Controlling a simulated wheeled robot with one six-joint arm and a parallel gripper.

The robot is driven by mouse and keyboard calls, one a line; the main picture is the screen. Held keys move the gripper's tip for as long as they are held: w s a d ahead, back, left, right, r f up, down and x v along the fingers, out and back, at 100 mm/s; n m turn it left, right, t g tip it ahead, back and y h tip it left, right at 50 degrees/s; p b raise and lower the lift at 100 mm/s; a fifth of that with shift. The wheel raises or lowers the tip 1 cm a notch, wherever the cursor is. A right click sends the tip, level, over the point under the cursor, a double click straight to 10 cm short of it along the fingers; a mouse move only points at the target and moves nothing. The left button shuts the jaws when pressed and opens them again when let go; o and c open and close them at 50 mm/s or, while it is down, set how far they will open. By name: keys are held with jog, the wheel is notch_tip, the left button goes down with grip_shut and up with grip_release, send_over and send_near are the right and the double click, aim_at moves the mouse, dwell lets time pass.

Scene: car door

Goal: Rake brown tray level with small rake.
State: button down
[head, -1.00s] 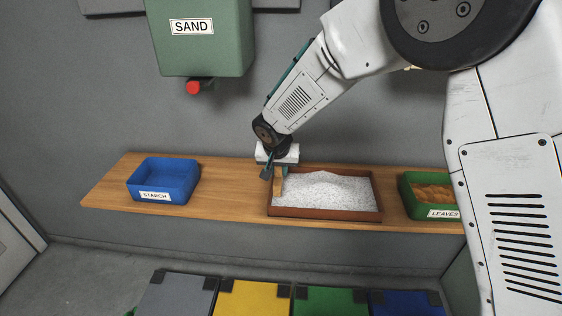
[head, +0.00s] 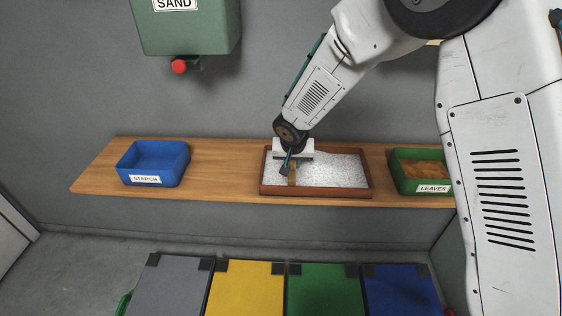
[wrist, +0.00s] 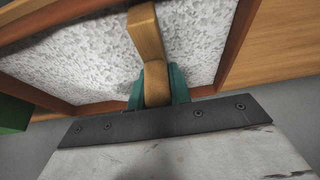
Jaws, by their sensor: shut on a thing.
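The brown tray (head: 315,192) sits on the wooden shelf and holds white granular material (head: 340,172). My gripper (head: 289,164) is over the left part of the tray. Its teal fingers (wrist: 158,90) are shut on the wooden small rake (wrist: 147,40), which also shows in the head view (head: 292,178). The rake reaches down to the white material; its lower end is hard to make out, so I cannot tell how deep it sits. The material looks fairly flat right of the rake. My gripper hides part of the tray's left back.
A blue STARCH bin (head: 153,163) stands left on the shelf (head: 220,180), with bare shelf between. A green LEAVES bin (head: 421,172) stands close right of the tray. A green SAND dispenser (head: 185,25) hangs above left. Coloured bins (head: 248,287) stand below.

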jog(key=d, duration=2.1)
jog(key=shift+d, duration=0.15)
jog(key=a, duration=2.8)
jog(key=shift+a+r, duration=0.1)
jog(key=shift+r, duration=0.25)
notch_tip(320, 180, up, 6)
